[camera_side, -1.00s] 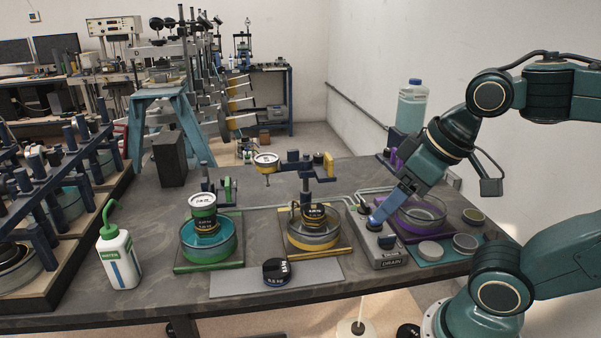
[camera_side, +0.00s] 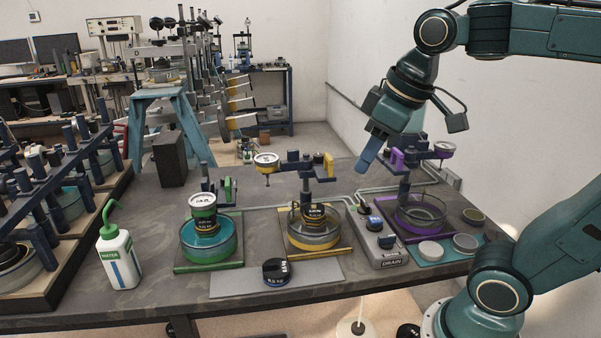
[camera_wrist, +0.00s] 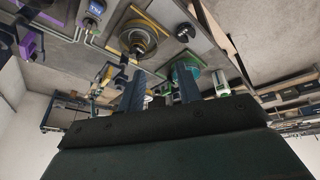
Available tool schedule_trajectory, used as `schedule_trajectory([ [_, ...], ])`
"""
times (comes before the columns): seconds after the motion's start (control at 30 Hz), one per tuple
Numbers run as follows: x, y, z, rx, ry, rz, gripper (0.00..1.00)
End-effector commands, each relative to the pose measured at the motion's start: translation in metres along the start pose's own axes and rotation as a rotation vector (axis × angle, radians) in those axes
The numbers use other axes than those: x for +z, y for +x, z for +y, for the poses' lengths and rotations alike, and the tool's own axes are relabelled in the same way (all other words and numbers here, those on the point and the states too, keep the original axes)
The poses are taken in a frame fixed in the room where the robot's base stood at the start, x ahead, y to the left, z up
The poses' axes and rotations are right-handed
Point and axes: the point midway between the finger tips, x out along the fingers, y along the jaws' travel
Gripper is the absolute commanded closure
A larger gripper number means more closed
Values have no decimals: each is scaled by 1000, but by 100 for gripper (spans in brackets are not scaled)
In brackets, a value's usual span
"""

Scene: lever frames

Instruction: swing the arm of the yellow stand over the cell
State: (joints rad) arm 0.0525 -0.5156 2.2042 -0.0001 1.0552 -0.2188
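The yellow stand has a dark blue arm (camera_side: 300,167) on a post behind its cell. A yellow-rimmed dial (camera_side: 266,159) is at the arm's left end and a yellow handle (camera_side: 328,166) at its right. The dial hangs left of and behind the cell, not over it. The cell (camera_side: 313,237) is a round glass dish on a yellow-edged base, holding a dark labelled weight (camera_side: 313,211). It also shows in the wrist view (camera_wrist: 140,38). My gripper (camera_side: 362,170) is in the air right of the yellow handle, apart from it. In the wrist view its fingers (camera_wrist: 160,88) are apart with nothing held.
A grey drain box (camera_side: 388,258) and the purple stand (camera_side: 405,185) with its dish are at right. The green stand's dish (camera_side: 208,240) is at left, with a white bottle (camera_side: 119,257) beyond. A loose black weight (camera_side: 276,271) lies on a grey plate in front.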

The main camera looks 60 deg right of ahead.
Motion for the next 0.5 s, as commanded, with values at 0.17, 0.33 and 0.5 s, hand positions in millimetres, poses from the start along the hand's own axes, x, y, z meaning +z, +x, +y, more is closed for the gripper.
schedule_trajectory([
  [0.17, -42, -8, 18, -4, -94, -56, 65],
  [0.33, -78, -11, 37, -16, -185, -106, 65],
  [0.5, -112, -9, 57, -35, -275, -156, 65],
])
